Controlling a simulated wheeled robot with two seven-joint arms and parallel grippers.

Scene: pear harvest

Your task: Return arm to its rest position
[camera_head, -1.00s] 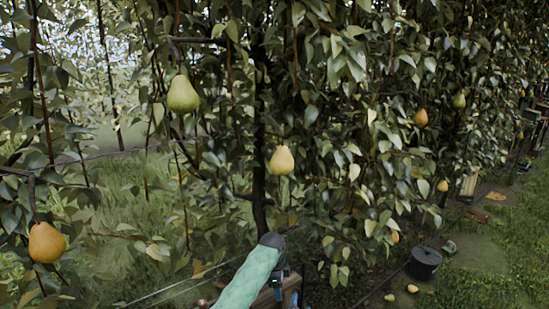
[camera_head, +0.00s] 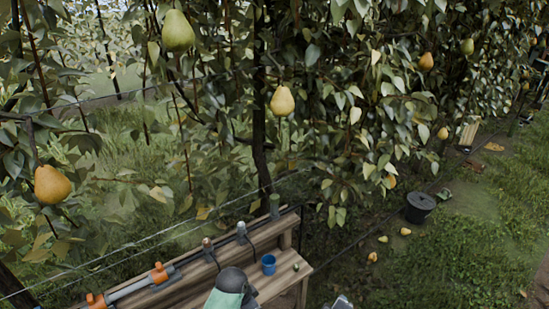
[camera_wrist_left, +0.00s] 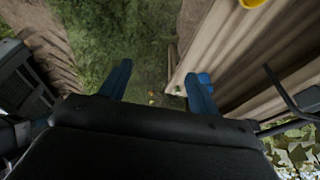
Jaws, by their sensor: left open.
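My left gripper (camera_wrist_left: 158,84) shows in the left wrist view with its two blue fingers spread apart and nothing held between them. Grass and part of a wooden surface (camera_wrist_left: 235,60) lie below it. In the head view, my arm with a pale green sleeve (camera_head: 228,284) and a dark joint shows at the bottom, in front of the wooden bench (camera_head: 174,291). Its gripper fingers are not clearly seen there. My right gripper is not in view.
Pears hang on the trees, including a green pear (camera_head: 178,31) and yellow pears (camera_head: 282,101) (camera_head: 52,185). A black bucket (camera_head: 420,207) stands on the grass at the right, near fallen pears (camera_head: 383,239).

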